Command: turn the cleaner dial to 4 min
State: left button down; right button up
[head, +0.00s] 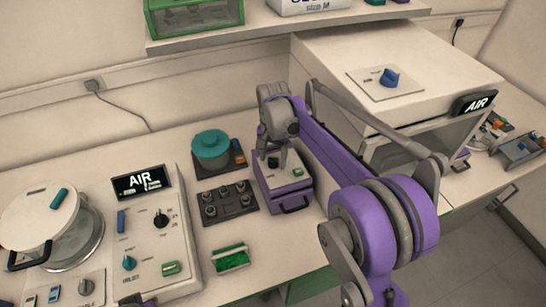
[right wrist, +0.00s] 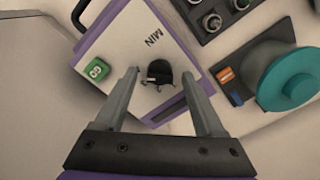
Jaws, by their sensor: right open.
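The cleaner is a purple box with a white top (right wrist: 125,40), lettered MIN, with a green GO button (right wrist: 96,69). Its black dial (right wrist: 159,72) has a pale pointer mark; the scale around it is too small to read. In the head view the cleaner (head: 290,181) stands mid-bench, partly hidden by my right arm. My right gripper (right wrist: 160,76) is open, with one finger on each side of the dial and visible gaps to it. In the head view this gripper (head: 274,150) points down over the cleaner's top. My left gripper is not clearly seen.
Left of the cleaner are a dark knob panel (head: 228,203) and a teal-lidded device (head: 211,147). A control console (head: 150,235) and a glass chamber (head: 70,235) stand further left. A large white cabinet (head: 400,75) is close on the right. A green brush-like block (head: 231,258) lies in front.

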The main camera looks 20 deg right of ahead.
aim_at(273, 161)
notch_tip(273, 161, up, 11)
jog(key=shift+f+p, duration=0.2)
jog(key=shift+p, duration=0.15)
dwell(0.3)
jog(key=s+a+f+n+t, duration=0.1)
jog(key=s+a+f+n, duration=0.1)
jog(key=s, duration=0.6)
jog(key=s+a+f+n+t+p, duration=0.1)
jog(key=s+f+n, duration=0.3)
jog(key=s, duration=0.5)
jog(key=s+a+f+n+t+p, duration=0.1)
jog(key=s+a+f+n+t, duration=0.1)
jog(key=s, duration=0.6)
jog(key=shift+s+a+f+n+t, duration=0.25)
jog(key=shift+a+f+n+t, duration=0.1)
jog(key=shift+f+n+t, duration=0.45)
